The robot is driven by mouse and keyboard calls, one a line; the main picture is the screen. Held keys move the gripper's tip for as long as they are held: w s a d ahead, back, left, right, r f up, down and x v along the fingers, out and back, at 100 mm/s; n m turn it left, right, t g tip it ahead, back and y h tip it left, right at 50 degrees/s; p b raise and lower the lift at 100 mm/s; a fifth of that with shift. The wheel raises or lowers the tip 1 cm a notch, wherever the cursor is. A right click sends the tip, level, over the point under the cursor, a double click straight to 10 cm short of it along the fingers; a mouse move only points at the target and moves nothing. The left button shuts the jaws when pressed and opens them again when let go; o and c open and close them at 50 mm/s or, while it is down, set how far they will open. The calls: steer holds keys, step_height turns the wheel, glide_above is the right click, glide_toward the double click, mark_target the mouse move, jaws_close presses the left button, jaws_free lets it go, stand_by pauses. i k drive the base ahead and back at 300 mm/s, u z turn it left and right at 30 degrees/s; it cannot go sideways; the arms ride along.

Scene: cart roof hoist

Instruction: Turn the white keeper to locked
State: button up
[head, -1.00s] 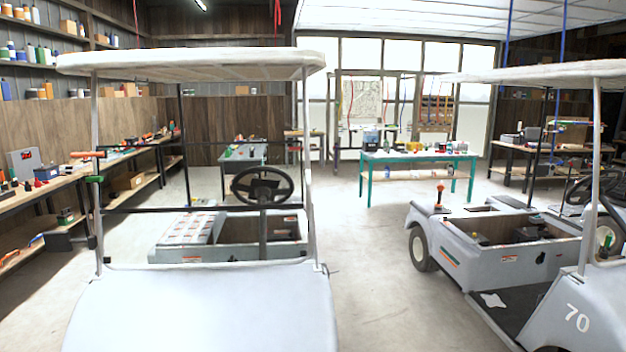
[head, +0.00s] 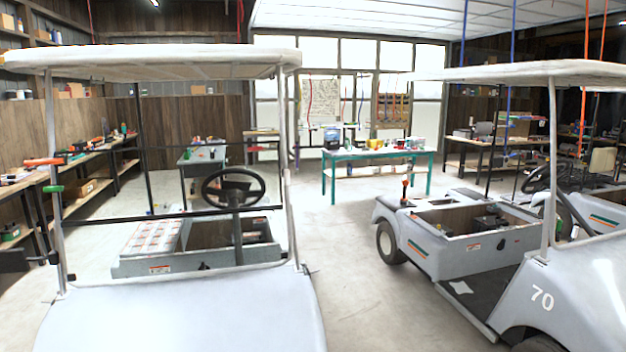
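I cannot make out a white keeper for certain in the head view. The near left cart has a pale roof (head: 150,62) on thin posts. A small dark fitting (head: 48,258) is lower on the same post. Which of these, if any, goes with the keeper I cannot tell. My gripper is not in view.
The left cart's pale front body (head: 180,315) fills the lower left. A second cart, marked 70 (head: 541,299), stands at the right. Clear concrete floor (head: 350,290) lies between them. A teal table (head: 378,155) stands behind, and workbenches (head: 85,165) line the left wall.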

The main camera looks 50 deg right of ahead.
mark_target(287, 173)
steer(key=z, duration=0.15)
steer(key=i, duration=1)
steer(key=u, duration=0.1)
